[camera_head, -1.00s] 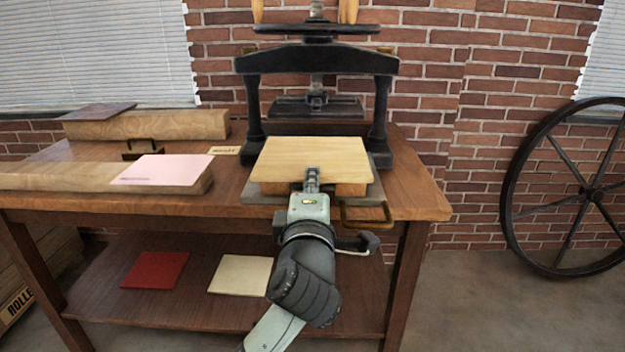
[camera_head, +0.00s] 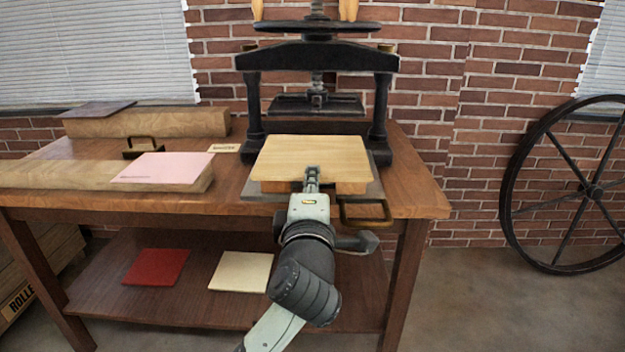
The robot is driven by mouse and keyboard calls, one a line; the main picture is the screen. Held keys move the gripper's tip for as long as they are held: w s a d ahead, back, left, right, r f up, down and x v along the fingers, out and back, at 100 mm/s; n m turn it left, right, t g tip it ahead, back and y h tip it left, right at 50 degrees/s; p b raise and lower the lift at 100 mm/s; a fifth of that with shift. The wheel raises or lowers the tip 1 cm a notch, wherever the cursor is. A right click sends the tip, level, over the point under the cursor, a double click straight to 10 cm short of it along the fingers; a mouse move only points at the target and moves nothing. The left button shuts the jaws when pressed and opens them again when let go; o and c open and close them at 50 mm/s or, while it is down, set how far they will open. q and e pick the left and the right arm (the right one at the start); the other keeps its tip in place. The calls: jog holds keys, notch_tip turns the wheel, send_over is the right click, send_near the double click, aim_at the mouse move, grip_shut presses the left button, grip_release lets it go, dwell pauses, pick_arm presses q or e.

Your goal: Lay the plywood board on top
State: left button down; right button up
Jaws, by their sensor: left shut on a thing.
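The plywood board (camera_head: 312,153) is a pale, flat wooden sheet in front of the black press (camera_head: 316,55). It lies over a darker wooden block or stack, whose front edge shows just under it; I cannot tell whether the two touch. Both are above a grey plate (camera_head: 262,196) with a brass handle (camera_head: 363,212) at its front. My left gripper (camera_head: 312,174) is shut on the front edge of the board. Its fingertips partly hide that edge. My right gripper is out of view.
A pink sheet (camera_head: 165,168) lies on a long wooden beam at the left, with another beam (camera_head: 150,123) behind. A red sheet (camera_head: 156,267) and a cream sheet (camera_head: 241,272) lie on the lower shelf. A large spoked wheel (camera_head: 512,200) stands at the right. The press platen (camera_head: 316,105) is raised.

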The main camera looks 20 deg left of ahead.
pick_arm(q)
jog(key=shift+p, duration=0.5)
dwell(0.8)
jog(key=c, duration=1.4)
grip_release()
jog(key=shift+f, duration=0.1)
jog(key=shift+o, duration=0.2)
jog(key=p+v, duration=0.1)
jog(key=v, duration=0.5)
jog(key=shift+s+p, duration=0.25)
jog(key=shift+p, duration=0.15)
